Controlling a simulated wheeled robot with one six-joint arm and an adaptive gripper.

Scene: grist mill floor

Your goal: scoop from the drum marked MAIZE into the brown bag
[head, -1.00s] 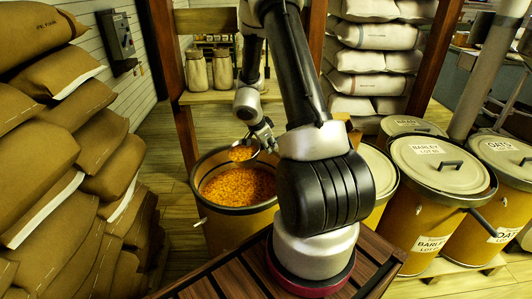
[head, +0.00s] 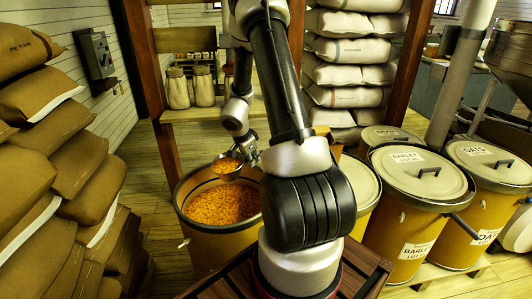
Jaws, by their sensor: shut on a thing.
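An open drum (head: 193,246) holds loose orange-yellow grain (head: 218,206), which looks like maize. No label shows on the side of the drum facing me. My gripper (head: 247,148) is above the far rim of the drum, partly hidden by my arm. It is shut on a metal scoop (head: 231,177), whose round bowl hangs over the drum's far side. Orange grain shows in the bowl. Full brown sacks (head: 40,150) are stacked at the left; I cannot tell whether one of them is the brown bag.
Lidded drums marked BARLEY (head: 415,180) and OATS (head: 485,165) stand at the right. White sacks (head: 350,75) are piled behind. Jars (head: 190,88) stand on a shelf between wooden posts. Plank floor (head: 155,190) is clear between the brown sacks and the open drum.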

